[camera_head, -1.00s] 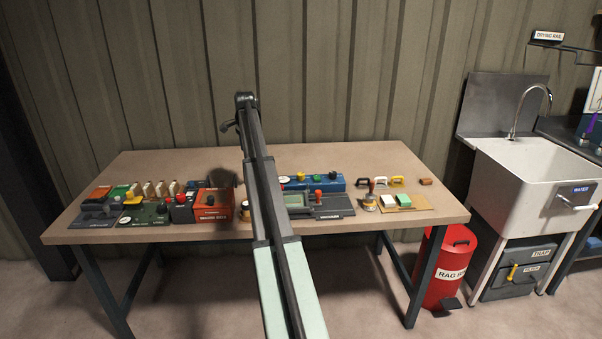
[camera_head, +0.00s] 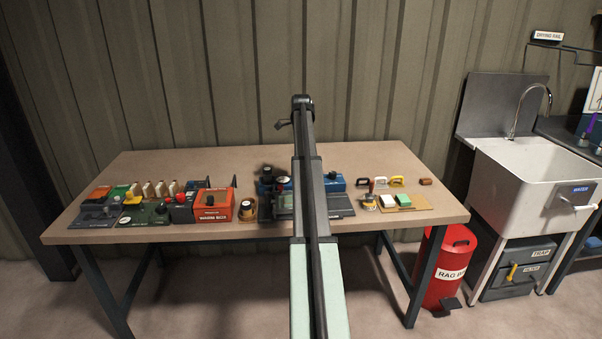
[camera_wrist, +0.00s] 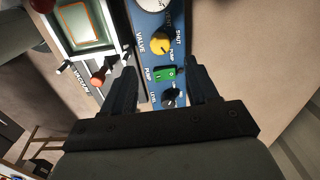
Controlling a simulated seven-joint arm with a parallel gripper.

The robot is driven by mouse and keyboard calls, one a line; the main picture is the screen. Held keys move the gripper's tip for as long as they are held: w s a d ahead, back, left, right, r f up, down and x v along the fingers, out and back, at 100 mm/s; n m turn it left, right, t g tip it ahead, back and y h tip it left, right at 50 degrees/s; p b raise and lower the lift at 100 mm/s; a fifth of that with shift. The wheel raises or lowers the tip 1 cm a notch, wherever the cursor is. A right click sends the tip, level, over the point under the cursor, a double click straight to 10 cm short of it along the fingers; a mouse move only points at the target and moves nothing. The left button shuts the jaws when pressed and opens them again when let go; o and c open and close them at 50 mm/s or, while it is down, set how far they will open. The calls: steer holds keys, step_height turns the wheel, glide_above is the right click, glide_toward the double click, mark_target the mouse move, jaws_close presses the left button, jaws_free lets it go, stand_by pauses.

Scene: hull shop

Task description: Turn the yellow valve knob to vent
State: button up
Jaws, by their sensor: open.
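The yellow valve knob (camera_wrist: 161,43) sits on a blue panel (camera_wrist: 146,62) in the wrist view, with the words VALVE, SHUT and PUMP printed around it. I cannot tell clearly which mark it points to. My gripper (camera_wrist: 162,70) is open and empty above the panel. Its fingers straddle the panel's width, level with the green switch (camera_wrist: 165,73), and the yellow knob lies just beyond the fingertips. In the head view the blue panel (camera_head: 336,185) shows right of my arm; the yellow knob is hidden there.
A black knob (camera_wrist: 171,96) is on the panel between my fingers. A device with a greenish screen (camera_wrist: 85,25) and a red-orange knob (camera_wrist: 98,78) stand beside it. An orange box (camera_head: 213,205) is at left, and a sponge tray (camera_head: 410,204) at right.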

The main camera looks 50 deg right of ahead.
step_height(320, 180, down, 8)
steer(key=shift+w+f, duration=0.1)
steer(key=shift+f, duration=0.05)
stand_by(0.3)
steer(key=shift+c, duration=0.3)
steer(key=c, duration=1)
